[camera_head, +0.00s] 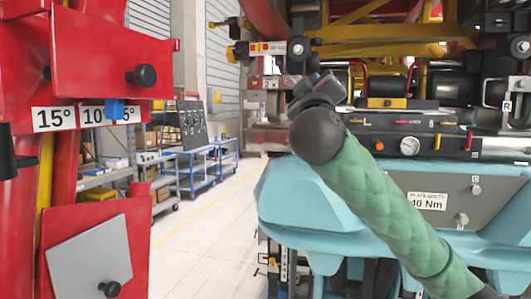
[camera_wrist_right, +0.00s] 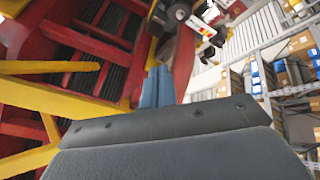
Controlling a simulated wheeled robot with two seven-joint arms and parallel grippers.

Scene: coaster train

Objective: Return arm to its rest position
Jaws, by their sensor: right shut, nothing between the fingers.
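My right arm (camera_head: 395,200), in a green quilted sleeve with a dark round wrist joint, reaches in from the lower right in the head view. My right gripper (camera_head: 316,92) is dark grey, sits at the arm's end in front of the coaster train machinery, and is shut with nothing held. Its fingertips are hard to make out. In the right wrist view a grey part of my gripper (camera_wrist_right: 180,150) fills the bottom. My left gripper is not in view.
A teal train body (camera_head: 300,200) with a grey "40 Nm" plate (camera_head: 428,200) lies behind and below the arm. A red frame (camera_head: 110,45) with 15° and 10° labels stands at left. Blue carts (camera_head: 190,170) stand farther back. The pale floor (camera_head: 190,250) between is clear.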

